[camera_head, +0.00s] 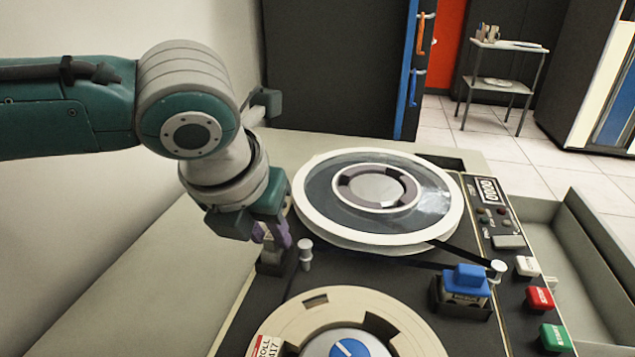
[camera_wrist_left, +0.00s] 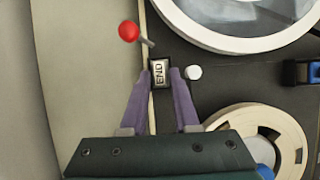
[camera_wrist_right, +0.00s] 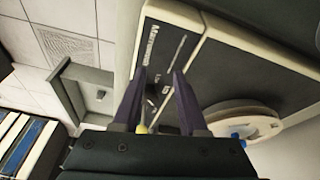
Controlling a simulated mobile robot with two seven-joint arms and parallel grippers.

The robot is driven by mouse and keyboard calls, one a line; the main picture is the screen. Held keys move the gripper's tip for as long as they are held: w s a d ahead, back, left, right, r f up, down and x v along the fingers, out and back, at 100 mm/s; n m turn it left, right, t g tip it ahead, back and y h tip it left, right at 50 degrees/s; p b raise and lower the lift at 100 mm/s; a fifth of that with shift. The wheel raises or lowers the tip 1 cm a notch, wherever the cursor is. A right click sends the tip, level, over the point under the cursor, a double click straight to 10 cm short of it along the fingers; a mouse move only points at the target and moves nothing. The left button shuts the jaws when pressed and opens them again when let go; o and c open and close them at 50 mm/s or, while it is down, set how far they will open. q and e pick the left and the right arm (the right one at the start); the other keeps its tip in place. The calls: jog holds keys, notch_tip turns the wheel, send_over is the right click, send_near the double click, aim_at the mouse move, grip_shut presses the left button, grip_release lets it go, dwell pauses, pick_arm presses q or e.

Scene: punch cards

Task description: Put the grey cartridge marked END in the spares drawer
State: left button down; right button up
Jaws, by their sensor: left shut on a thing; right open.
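The grey cartridge marked END (camera_wrist_left: 160,73) is between the fingers of my left gripper (camera_wrist_left: 161,84), which is shut on it; its label faces the left wrist camera. In the head view the left gripper (camera_head: 274,240) points down at the deck's left edge, with the grey cartridge (camera_head: 270,262) low at its fingertips. I cannot tell whether the cartridge is still seated. An open drawer (camera_head: 592,262), seemingly the spares drawer, is on the machine's right side; it also shows in the right wrist view (camera_wrist_right: 72,98). My right gripper (camera_wrist_right: 160,75) is open and empty above the control panel side.
A large tape reel (camera_head: 322,224) and a cream reel (camera_head: 410,325) occupy the deck. A white post (camera_head: 306,252) stands just right of the left gripper. A red-knobbed lever (camera_wrist_left: 129,31) is close by. A blue-topped block (camera_head: 466,282) and coloured buttons (camera_head: 540,298) lie toward the drawer.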

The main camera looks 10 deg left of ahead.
aim_at(268, 239)
pick_arm(q)
jog(key=shift+r, duration=0.1)
jog(key=shift+r+p, duration=2.9)
jog(key=shift+p, duration=0.7)
pick_arm(e)
notch_tip(268, 239, up, 7)
jog(key=shift+r, duration=0.1)
